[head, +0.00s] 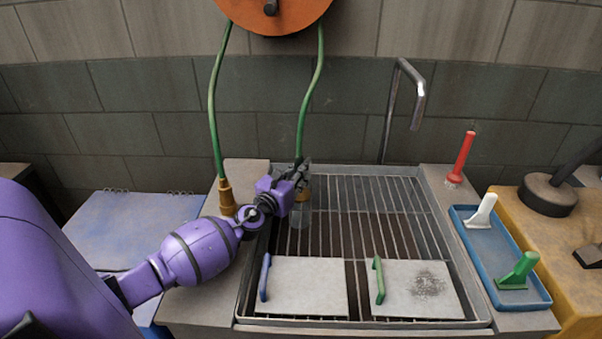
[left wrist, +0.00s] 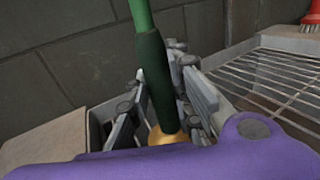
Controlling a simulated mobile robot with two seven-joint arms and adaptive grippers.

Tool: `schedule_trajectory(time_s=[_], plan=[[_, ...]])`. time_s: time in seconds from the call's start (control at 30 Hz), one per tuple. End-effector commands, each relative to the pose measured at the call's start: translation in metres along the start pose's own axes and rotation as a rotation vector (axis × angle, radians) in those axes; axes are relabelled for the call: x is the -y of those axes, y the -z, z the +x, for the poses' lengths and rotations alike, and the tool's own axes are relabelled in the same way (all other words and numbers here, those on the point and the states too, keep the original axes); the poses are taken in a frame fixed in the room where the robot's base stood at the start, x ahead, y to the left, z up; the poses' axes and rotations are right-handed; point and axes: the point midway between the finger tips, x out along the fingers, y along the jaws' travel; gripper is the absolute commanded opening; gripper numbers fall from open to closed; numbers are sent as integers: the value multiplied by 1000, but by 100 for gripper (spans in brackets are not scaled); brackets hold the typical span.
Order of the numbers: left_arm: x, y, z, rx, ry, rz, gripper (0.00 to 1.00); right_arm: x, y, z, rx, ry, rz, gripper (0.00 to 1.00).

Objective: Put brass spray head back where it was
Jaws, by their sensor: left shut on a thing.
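The brass spray head (head: 302,196) hangs at the end of the right green hose (head: 309,105) over the left rear of the sink grid. My left gripper (head: 299,176) is shut around the dark green sleeve (left wrist: 156,80) just above the brass. In the left wrist view the fingers lie on both sides of the sleeve, and a bit of brass (left wrist: 166,138) shows below; the rest is hidden. A pale translucent shape (head: 299,218) lies under the brass in the head view; I cannot tell what it is. My right gripper is not in view.
A second brass-coloured fitting (head: 226,196) on the left hose (head: 214,110) stands at the sink's left rim. An orange reel (head: 273,12) is above. Two pale plates (head: 300,287) lie on the front grid (head: 365,220). A bent metal tap (head: 416,95) and blue tray (head: 494,250) are right.

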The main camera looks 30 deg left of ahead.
Motion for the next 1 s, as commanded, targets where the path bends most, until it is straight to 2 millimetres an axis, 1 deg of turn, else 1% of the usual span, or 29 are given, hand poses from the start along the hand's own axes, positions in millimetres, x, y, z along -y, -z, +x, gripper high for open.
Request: schedule_trajectory(time_s=[0.03, 0.13, 0.3, 0.33, 0.47, 0.77, 0.87, 0.9, 1.0], plan=[[0, -4, 1, 5, 0, 0, 0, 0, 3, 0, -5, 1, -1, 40], [0, -5, 1, 5, 0, 0, 0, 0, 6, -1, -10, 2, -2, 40], [0, 2, 0, 2, 0, 0, 0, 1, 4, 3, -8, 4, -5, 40], [0, 3, 0, 1, 0, 0, 21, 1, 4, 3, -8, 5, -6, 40], [0, 1, 0, 2, 1, 0, 38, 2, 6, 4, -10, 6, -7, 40], [0, 0, 0, 3, 1, -1, 38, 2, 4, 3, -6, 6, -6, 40], [0, -8, 1, 6, 1, -1, 38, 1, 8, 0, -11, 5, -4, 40], [0, -4, -5, 3, 1, 0, 38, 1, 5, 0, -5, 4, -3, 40], [0, -3, -22, 1, 2, -1, 38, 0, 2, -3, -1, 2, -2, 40]])
